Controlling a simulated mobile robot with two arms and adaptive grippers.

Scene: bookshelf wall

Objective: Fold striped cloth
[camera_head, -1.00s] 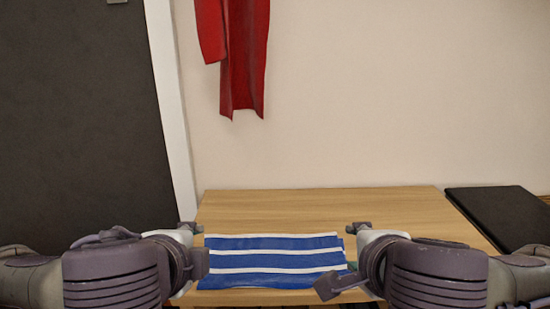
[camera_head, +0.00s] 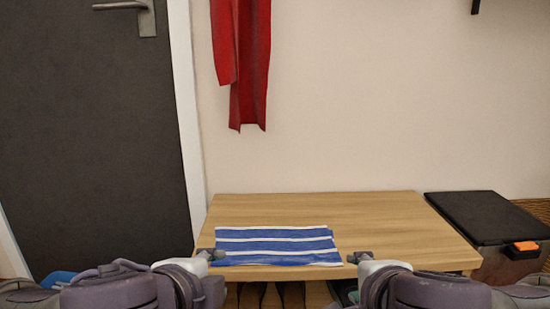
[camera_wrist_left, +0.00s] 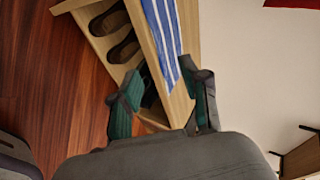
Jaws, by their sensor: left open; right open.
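The striped cloth (camera_head: 275,245), blue with white stripes, lies flat as a layered rectangle on the left front part of the wooden bench (camera_head: 380,222). Its edges at the right look stacked. It also shows in the left wrist view (camera_wrist_left: 162,35), beyond the fingers. My left gripper (camera_head: 215,272) is at the bench's front edge, by the cloth's front left corner. In the left wrist view its green-padded fingers (camera_wrist_left: 160,98) are apart with nothing between them. My right gripper (camera_head: 352,275) is at the front edge, right of the cloth, open; its fingers are partly hidden.
Shoes (camera_wrist_left: 115,35) stand on a shelf under the bench. A black-topped box (camera_head: 485,218) with an orange item (camera_head: 525,246) stands at the right. A red garment (camera_head: 245,70) hangs on the wall. A dark door (camera_head: 95,140) is at left. The bench's right half is clear.

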